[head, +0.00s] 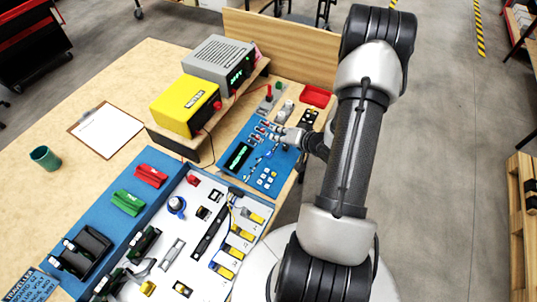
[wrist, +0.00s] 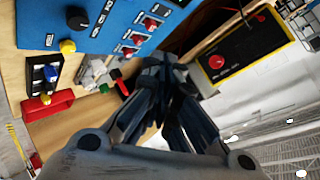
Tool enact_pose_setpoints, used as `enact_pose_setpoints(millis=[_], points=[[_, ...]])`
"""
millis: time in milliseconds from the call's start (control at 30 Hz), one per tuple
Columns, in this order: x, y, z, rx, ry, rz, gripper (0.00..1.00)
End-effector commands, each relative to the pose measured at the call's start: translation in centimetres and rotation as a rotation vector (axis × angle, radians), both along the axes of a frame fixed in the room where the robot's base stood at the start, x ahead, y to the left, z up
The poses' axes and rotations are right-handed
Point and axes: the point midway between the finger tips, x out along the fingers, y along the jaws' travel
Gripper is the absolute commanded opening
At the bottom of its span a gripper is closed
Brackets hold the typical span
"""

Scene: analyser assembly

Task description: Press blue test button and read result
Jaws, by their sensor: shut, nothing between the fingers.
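My gripper (head: 284,133) is shut and empty, above the blue test panel (head: 225,167) near its row of red knobs (head: 265,127). In the wrist view its fingers (wrist: 166,68) are together, and the blue panel (wrist: 100,22) with red knobs is at the upper left. The panel has a lit green display (head: 238,157) and a group of pale keys (head: 267,177). A small black button box (head: 309,118) stands behind the panel; in the wrist view a blue button (wrist: 51,73) shows on it. The gripper appears apart from that button. The display's text is too small to read.
A yellow meter (head: 185,106) and a grey power unit (head: 218,62) stand on a wooden shelf left of the gripper. A red tray (head: 316,95) is at the back. A white parts board (head: 200,262) fills the front. A clipboard (head: 106,130) and green cup (head: 45,157) sit left.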

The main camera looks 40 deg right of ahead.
Motion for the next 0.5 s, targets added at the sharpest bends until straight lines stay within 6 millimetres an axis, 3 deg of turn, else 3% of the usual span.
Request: enact_pose_setpoints(millis=[500], points=[[1.3,0.6,-7.0,0.001,0.001,0.000,0.00]])
